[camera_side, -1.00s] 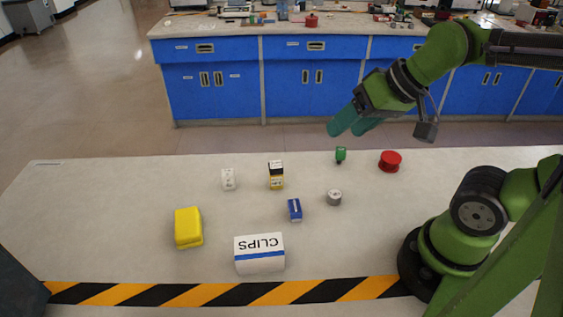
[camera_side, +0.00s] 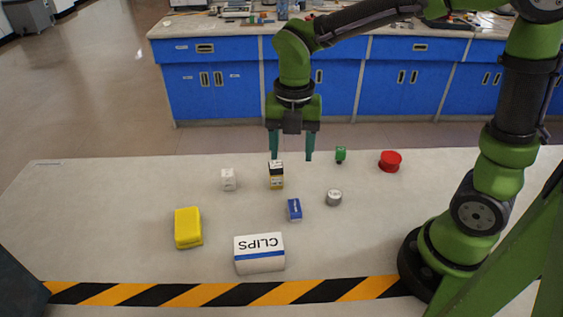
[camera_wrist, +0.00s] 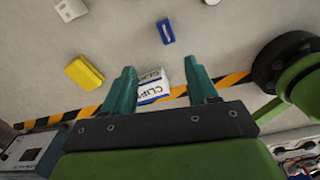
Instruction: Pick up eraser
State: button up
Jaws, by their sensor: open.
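A small blue block with a white label (camera_side: 294,209), which looks like the eraser, lies near the middle of the pale table. It also shows in the wrist view (camera_wrist: 165,31), beyond the fingertips. My gripper (camera_side: 292,158) points down above the table with its fingers apart and nothing between them. In the side view it is higher in the picture than the blue block and does not touch it. In the wrist view my gripper (camera_wrist: 161,70) has the white CLIPS box (camera_wrist: 152,84) showing between its fingers, well below.
A yellow block (camera_side: 188,228) and the CLIPS box (camera_side: 259,253) lie nearer the striped edge. A white block (camera_side: 228,179), a black, white and yellow box (camera_side: 276,175), a grey cylinder (camera_side: 334,197), a green item (camera_side: 340,155) and a red spool (camera_side: 390,161) surround the blue block.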

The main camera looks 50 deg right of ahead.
jog(key=n, duration=0.2)
send_over(295, 205)
jog(key=f, duration=1.1)
jog(key=shift+w+a+f, duration=0.25)
jog(key=shift+w, duration=0.05)
jog(key=f, duration=0.4)
jog(key=shift+s+d+f, duration=0.1)
jog(key=shift+s+d, duration=0.15)
jog(key=shift+f, duration=0.55)
jog(key=c, duration=1)
